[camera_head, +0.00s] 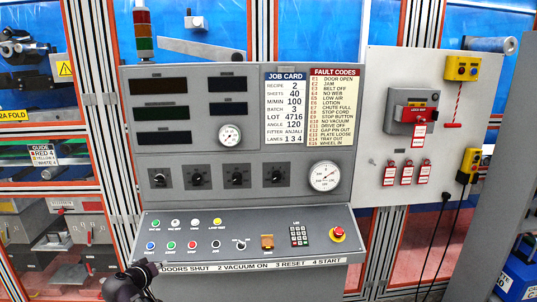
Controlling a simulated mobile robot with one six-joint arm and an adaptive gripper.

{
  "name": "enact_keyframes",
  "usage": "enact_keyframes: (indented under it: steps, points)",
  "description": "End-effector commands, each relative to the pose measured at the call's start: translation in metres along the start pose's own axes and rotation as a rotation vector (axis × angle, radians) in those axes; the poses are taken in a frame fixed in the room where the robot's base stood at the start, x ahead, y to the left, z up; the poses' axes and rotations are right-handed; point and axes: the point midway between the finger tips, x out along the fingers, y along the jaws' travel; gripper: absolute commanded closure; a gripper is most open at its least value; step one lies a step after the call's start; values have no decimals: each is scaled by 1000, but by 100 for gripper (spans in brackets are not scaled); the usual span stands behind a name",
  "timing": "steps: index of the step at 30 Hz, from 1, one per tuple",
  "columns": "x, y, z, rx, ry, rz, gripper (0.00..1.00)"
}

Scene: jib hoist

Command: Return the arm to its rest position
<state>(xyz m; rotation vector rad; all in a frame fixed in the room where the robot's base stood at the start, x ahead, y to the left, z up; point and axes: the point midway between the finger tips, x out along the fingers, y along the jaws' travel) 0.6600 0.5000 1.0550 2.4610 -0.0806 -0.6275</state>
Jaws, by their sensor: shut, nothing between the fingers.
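A dark, rounded part of my own arm shows at the bottom edge, left of centre. It overlaps the lower left corner of the grey control console (250,222). The rest of the arm is below the frame.
The console's sloped panel has several buttons, a keypad (299,236) and a red stop knob (337,234). A pale board (390,80) with red tags and yellow boxes stands right. A blue bin (518,265) is at lower right. Orange-framed blue panels stand behind.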

Motion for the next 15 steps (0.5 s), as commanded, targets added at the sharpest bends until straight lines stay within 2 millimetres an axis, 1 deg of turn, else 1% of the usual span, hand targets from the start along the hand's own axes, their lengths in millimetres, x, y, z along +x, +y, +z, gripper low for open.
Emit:
enact_keyframes:
  steps: [1,7,11,15]
  points:
    - [4,7,5,2,-16,2,100]
    - [23,32,26,9,-86,8,100]
    - [38,54,46,18,-150,9,100]
    - [57,89,78,32,-249,8,100]
